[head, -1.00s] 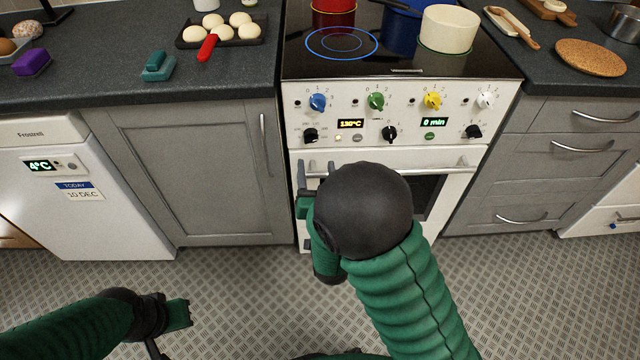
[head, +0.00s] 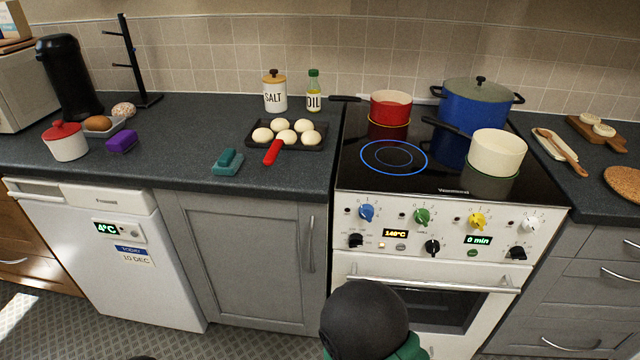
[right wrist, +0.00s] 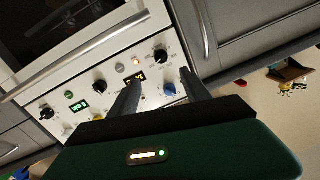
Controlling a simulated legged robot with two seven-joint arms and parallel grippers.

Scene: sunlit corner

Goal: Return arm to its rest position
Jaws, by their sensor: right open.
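My right arm shows in the head view only as a dark rounded joint with a bit of green sleeve, at the bottom in front of the oven (head: 350,285). Its gripper is hidden there. In the right wrist view my right gripper (right wrist: 161,76) is open, with its two grey fingers apart and nothing between them. Beyond the fingers is the oven's control panel (right wrist: 60,122), seen tilted, with its knobs and lit displays. I cannot tell the exact gap between fingers and panel. My left gripper is not in view.
Red (head: 391,106), blue (head: 475,105) and cream pots (head: 497,155) stand on the hob. A white fridge (head: 150,275) and grey cupboard (head: 250,262) stand left of the oven.

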